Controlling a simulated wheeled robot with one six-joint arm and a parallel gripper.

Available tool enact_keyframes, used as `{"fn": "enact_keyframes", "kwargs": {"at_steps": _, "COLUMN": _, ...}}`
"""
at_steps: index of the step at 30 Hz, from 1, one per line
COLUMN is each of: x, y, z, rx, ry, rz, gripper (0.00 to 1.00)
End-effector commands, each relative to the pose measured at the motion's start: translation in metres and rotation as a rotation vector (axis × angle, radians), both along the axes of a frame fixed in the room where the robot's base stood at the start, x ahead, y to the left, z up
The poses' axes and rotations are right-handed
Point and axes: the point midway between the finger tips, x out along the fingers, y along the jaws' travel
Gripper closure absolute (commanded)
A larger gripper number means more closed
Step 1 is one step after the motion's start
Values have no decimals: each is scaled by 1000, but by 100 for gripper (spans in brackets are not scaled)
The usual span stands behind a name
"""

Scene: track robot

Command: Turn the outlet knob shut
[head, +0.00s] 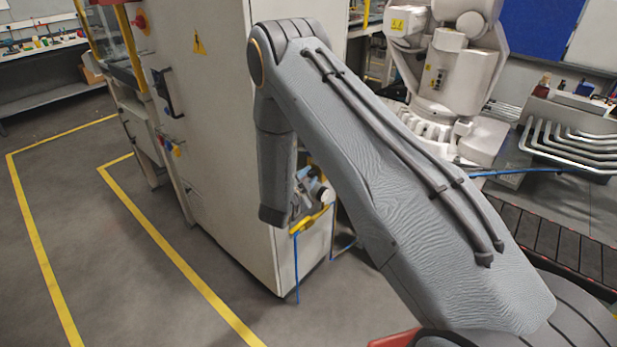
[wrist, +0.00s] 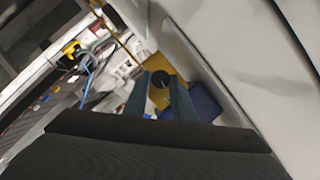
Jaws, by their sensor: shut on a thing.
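In the wrist view, my gripper (wrist: 159,91) reaches forward with its two bluish fingers on either side of a dark round knob (wrist: 160,77). The jaws are shut on this knob, which I take to be the outlet knob. A yellow part (wrist: 149,66) lies behind it. In the head view, a small fitting with a yellow part (head: 311,220) and a blue hose (head: 297,268) is on the side of the pale cabinet. My arm hides most of this spot, and the knob cannot be made out there. The knob's turn angle cannot be told.
The large pale cabinet (head: 222,120) stands close beside my arm. A white robot arm (head: 455,75) stands behind, with a rack of bent tubes (head: 570,145) at right. The grey floor (head: 110,250) with yellow lines is clear at left.

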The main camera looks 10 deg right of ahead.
Motion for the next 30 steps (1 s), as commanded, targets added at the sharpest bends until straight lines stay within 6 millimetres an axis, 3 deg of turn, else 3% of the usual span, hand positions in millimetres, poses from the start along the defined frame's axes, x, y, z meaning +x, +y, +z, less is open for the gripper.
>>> {"fn": "enact_keyframes", "kwargs": {"at_steps": 13, "x": 2, "y": 1, "z": 2, "rx": -135, "ry": 184, "rz": -1, "gripper": 98}}
{"fn": "enact_keyframes", "kwargs": {"at_steps": 24, "x": 2, "y": 1, "z": 2, "rx": -151, "ry": 207, "rz": 0, "gripper": 98}}
{"fn": "enact_keyframes", "kwargs": {"at_steps": 25, "x": 2, "y": 1, "z": 2, "rx": -151, "ry": 207, "rz": 0, "gripper": 74}}
{"fn": "enact_keyframes", "kwargs": {"at_steps": 28, "x": 2, "y": 1, "z": 2, "rx": -150, "ry": 207, "rz": 0, "gripper": 57}}
{"fn": "enact_keyframes", "kwargs": {"at_steps": 30, "x": 2, "y": 1, "z": 2, "rx": -150, "ry": 207, "rz": 0, "gripper": 57}}
